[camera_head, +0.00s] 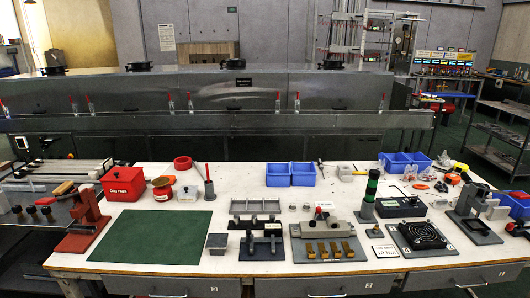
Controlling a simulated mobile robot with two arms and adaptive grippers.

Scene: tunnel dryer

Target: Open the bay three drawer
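The workbench (260,180) has grey drawers along its front edge. The drawer marked 3 (170,285) is at the left, below the green mat, cut off by the bottom of the picture. It looks closed, its front in line with the others, and its handle is only partly in view. A drawer that seems marked 2 (325,285) is in the middle. Another drawer (465,276) is at the right, also looking closed. Neither of my grippers is in view.
A green mat (150,236) lies bare above drawer 3. A red press (85,222) and a red box (122,183) stand left. Blue bins (291,174), fixtures and a fan unit (424,236) crowd the rest. A long grey dryer (230,100) stands behind; a cart (503,135) at right.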

